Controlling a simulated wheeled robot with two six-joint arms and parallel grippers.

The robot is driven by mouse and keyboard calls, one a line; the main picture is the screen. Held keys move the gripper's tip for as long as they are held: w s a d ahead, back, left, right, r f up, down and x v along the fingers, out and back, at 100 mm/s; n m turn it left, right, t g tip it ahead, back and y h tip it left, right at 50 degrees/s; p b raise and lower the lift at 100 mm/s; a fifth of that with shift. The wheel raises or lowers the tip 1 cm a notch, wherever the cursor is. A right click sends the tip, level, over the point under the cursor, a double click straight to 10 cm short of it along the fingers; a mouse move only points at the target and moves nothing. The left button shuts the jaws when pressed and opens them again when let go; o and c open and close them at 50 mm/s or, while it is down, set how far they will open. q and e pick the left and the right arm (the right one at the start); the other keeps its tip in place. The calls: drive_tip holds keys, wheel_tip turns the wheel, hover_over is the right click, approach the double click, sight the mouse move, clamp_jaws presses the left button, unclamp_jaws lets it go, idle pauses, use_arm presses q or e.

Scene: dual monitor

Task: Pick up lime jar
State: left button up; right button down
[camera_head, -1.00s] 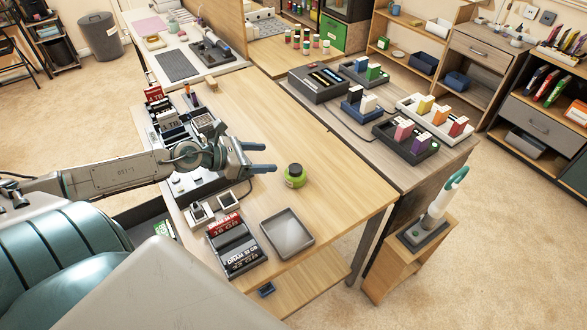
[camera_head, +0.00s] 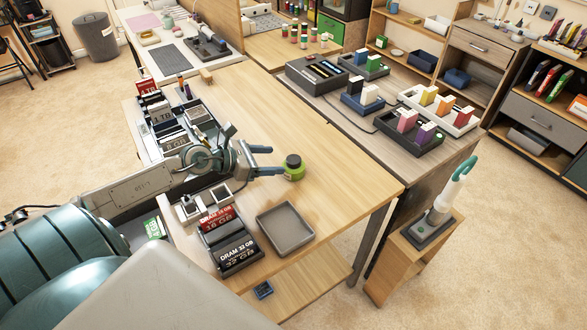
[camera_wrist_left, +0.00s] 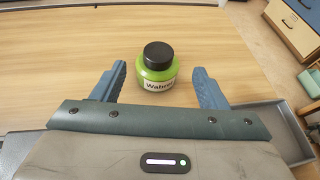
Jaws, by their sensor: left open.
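The lime jar (camera_head: 293,170) is a small green jar with a black lid and a white label. It stands upright on the wooden table (camera_head: 330,190). My left gripper (camera_head: 274,160) is open, with its blue fingers pointing at the jar. In the left wrist view the jar (camera_wrist_left: 158,68) stands just ahead, around the level of the fingertips and between the lines of the two fingers (camera_wrist_left: 163,72), with a gap on each side. My right gripper is not in view.
A grey tray (camera_head: 262,213) lies on the table in front of the jar. Two DRAM boxes (camera_head: 236,254) and several bins of parts (camera_head: 172,125) stand to the left. The table behind and to the right of the jar is clear.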

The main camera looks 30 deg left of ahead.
sight(290, 160)
use_arm(q)
drive_tip(key=shift+x, duration=1.25)
drive_tip(key=shift+w+d+f, duration=0.2)
drive_tip(key=shift+w+d, duration=0.1)
drive_tip(key=shift+w, duration=0.2)
drive_tip(key=p+x, duration=0.1)
drive_tip(key=x, duration=0.2)
drive_tip(key=shift+a, duration=0.1)
drive_tip(key=shift+w+d+f, duration=0.25)
drive_tip(key=shift+w+f, duration=0.1)
drive_tip(key=shift+w, duration=0.1)
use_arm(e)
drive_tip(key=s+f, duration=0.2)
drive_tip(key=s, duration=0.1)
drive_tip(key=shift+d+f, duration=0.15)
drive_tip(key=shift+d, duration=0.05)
use_arm(q)
drive_tip(key=c, duration=1.2)
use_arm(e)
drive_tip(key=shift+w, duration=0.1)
